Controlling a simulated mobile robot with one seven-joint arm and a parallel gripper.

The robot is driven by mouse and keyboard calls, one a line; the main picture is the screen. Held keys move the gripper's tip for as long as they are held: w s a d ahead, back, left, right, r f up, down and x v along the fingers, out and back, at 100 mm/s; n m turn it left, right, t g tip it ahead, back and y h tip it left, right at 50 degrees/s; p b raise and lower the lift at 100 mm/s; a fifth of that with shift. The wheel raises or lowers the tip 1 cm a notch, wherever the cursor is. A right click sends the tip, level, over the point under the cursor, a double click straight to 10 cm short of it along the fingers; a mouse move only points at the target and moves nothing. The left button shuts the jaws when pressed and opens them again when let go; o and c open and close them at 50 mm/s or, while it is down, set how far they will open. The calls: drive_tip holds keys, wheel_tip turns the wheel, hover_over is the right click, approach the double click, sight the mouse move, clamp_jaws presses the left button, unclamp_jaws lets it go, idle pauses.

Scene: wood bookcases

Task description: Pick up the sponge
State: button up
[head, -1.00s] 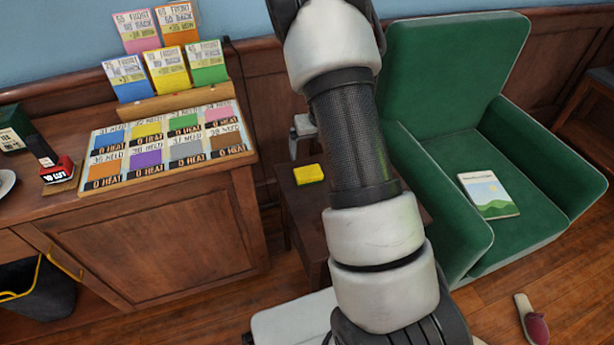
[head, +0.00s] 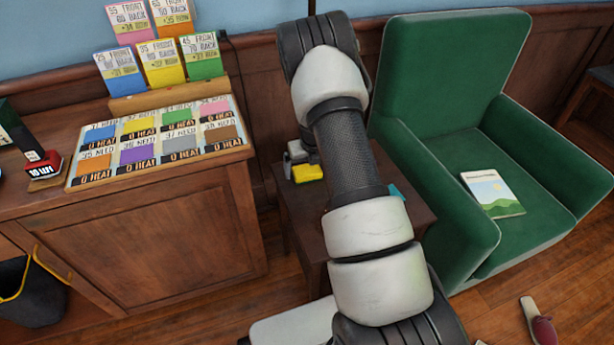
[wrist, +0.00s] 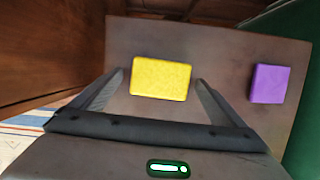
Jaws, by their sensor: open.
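The yellow sponge (wrist: 161,78) lies on a small dark side table (wrist: 222,62). In the wrist view my gripper (wrist: 162,84) is open, with one finger on each side of the sponge's near end and gaps between them. I cannot tell whether the fingers are down at the sponge's height. In the head view the sponge (head: 307,173) shows on the table (head: 297,217), right beside my gripper (head: 297,163), which is partly hidden by my arm.
A purple block (wrist: 270,84) lies on the table to the right of the sponge. A green armchair (head: 440,190) stands to the right of the table. A wooden cabinet (head: 150,225) with a card board (head: 160,140) stands to the left.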

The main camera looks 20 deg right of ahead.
sight(308, 171)
drive_tip(key=shift+w+f, duration=0.15)
drive_tip(key=shift+f, duration=0.35)
drive_tip(key=c, duration=1.1)
wheel_tip(308, 171, up, 10)
drive_tip(key=p, duration=0.3)
drive_tip(key=o, duration=0.5)
drive_tip(key=shift+c, duration=0.2)
drive_tip(key=c, duration=0.4)
drive_tip(key=shift+d, duration=0.1)
